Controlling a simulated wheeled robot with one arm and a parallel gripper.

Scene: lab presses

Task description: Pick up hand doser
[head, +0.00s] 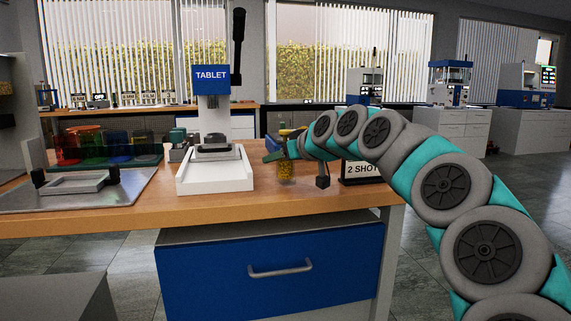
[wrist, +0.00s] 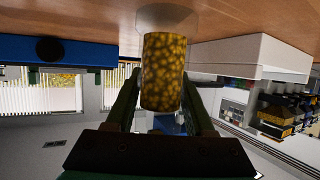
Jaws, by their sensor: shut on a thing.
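The hand doser (head: 286,172) appears to be the clear cylinder filled with yellow-brown granules, near the table's front edge, right of the tablet press. My gripper (head: 284,152) reaches it from the right. In the wrist view, which looks upside down, the doser (wrist: 163,72) sits between the two dark green fingers of my gripper (wrist: 160,85), which is shut on it. Its clear end (wrist: 165,19) is close to the wooden table top; I cannot tell whether it touches. My gripper hides part of the doser in the head view.
The white tablet press (head: 210,174) with a blue "TABLET" head stands just left of the doser. A "2 SHOT" sign (head: 362,170) and a small dark object (head: 322,181) stand to the right. A metal tray (head: 100,197) and coloured containers (head: 90,146) are at the left.

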